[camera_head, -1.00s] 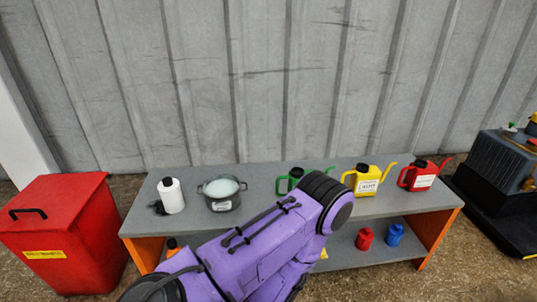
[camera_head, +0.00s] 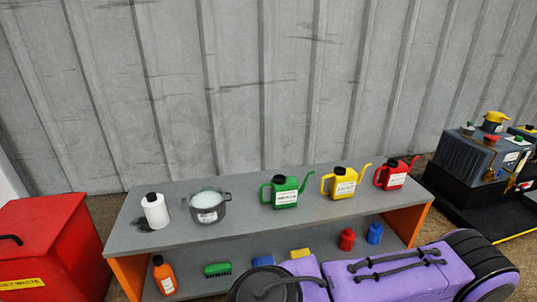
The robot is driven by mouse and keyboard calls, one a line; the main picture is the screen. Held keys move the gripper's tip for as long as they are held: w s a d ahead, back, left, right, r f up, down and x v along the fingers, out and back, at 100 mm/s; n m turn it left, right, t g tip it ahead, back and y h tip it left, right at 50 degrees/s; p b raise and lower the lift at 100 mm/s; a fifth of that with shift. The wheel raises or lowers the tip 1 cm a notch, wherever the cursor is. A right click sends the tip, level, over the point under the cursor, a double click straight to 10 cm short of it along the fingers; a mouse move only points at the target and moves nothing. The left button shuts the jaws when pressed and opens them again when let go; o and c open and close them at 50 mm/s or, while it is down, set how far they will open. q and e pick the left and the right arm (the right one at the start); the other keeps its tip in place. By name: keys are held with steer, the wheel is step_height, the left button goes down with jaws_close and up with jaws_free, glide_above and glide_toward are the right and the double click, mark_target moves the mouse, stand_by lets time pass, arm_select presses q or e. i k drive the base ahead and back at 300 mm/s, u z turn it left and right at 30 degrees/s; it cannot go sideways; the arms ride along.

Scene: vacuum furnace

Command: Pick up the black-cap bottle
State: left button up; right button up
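A white bottle-like container (camera_head: 155,212) with a black cap stands upright at the left end of the grey top shelf (camera_head: 240,219), with a small dark item at its base. An orange bottle (camera_head: 164,277) with a dark cap stands on the lower shelf at the left. Both have dark caps, so I cannot tell which one the task names. A purple link of my arm crosses the lower right, in front of the lower shelf. Neither gripper shows.
The top shelf also holds a grey pot (camera_head: 207,207) and green (camera_head: 286,193), yellow (camera_head: 344,184) and red (camera_head: 395,175) cans. A green brush (camera_head: 217,269) and red (camera_head: 347,239) and blue (camera_head: 374,233) bottles are below. A red bin (camera_head: 52,245) stands left, dark machinery (camera_head: 470,160) right.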

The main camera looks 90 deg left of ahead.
mark_target(153, 206)
steer(key=k, duration=1.45)
steer(key=u, duration=1.45)
